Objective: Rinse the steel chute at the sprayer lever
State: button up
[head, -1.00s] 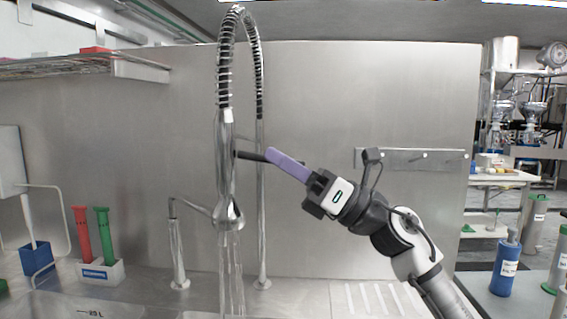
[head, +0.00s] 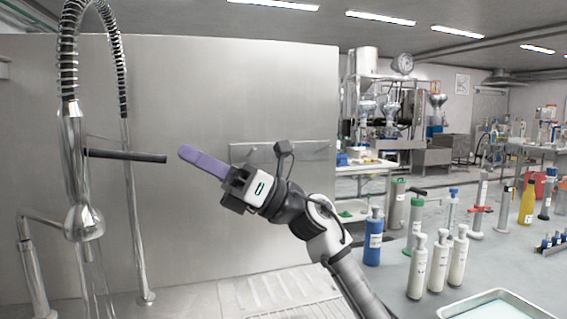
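The sprayer lever (head: 125,155) is a dark horizontal bar on the chrome sprayer (head: 75,165) at the left. My gripper (head: 236,184) is right of it. A long flat purple piece (head: 205,162) projects from its dark jaws toward the lever; I cannot tell whether it is a finger or a held thing. A gap separates its tip from the lever's end. Thin water streams (head: 95,285) show below the spray head (head: 84,222). I cannot make out any steel chute. The side-on view hides whether the jaws are open.
A steel back panel (head: 180,90) stands behind, with a wall rail (head: 315,152). A ribbed drainboard (head: 270,292) lies below my arm. At right, a grey bench (head: 490,265) holds white bottles (head: 417,265), a blue cylinder (head: 373,240) and a shallow tray (head: 500,298).

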jog(key=w+d, duration=0.2)
jog(key=d, duration=1.1)
jog(key=shift+w, duration=0.3)
jog(key=shift+r+p, duration=0.1)
jog(key=shift+p, duration=0.2)
